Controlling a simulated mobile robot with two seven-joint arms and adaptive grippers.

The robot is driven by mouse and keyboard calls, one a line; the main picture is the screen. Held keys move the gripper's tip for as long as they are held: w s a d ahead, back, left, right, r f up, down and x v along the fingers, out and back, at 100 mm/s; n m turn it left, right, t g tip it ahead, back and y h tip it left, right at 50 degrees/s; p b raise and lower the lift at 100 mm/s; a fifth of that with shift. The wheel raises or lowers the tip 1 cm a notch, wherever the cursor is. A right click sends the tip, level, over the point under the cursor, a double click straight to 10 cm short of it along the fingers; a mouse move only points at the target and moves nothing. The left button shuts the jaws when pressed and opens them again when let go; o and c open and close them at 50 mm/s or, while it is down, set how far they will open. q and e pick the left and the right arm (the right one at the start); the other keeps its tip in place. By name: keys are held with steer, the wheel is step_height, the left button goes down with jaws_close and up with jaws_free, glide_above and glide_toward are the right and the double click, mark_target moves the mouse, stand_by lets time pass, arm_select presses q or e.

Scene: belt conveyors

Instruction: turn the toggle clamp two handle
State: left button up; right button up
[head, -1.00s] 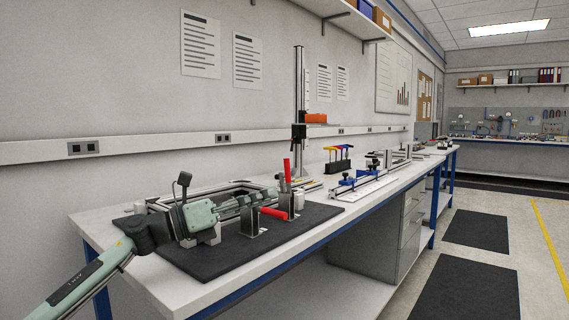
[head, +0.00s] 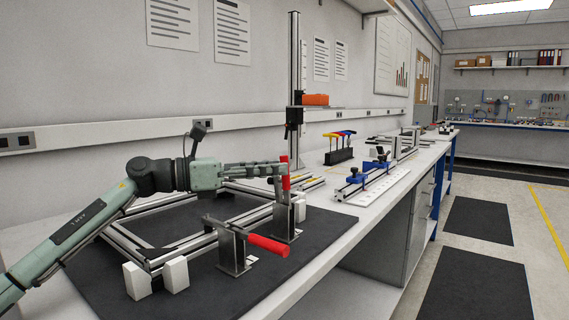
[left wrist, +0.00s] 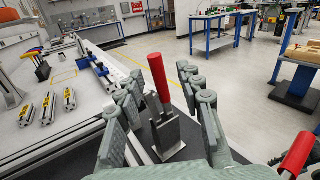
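Two toggle clamps with red handles stand on the black mat, beside an aluminium frame. The farther clamp (head: 283,218) has its red handle (head: 286,181) upright. The nearer clamp (head: 235,250) has its red handle (head: 268,245) lying nearly flat, pointing right. No label shows which is clamp two. My left gripper (head: 280,170) is at the upright handle. In the left wrist view the upright handle (left wrist: 159,78) stands between the spread fingers, with gaps visible on both sides. The flat handle (left wrist: 298,153) shows at lower right. My right gripper is not in view.
The aluminium frame (head: 165,245) lies on the black mat (head: 215,290), with white blocks (head: 176,274) at its corner. A tall column (head: 294,80) stands behind the clamps. A blue fixture (head: 372,172) and coloured-handle tools (head: 338,150) stand farther along the bench.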

mark_target(285, 197)
arm_select(q)
steer(key=shift+x, duration=1.7)
steer(key=shift+w+a, duration=0.1)
steer(key=shift+c, duration=0.4)
jaws_close()
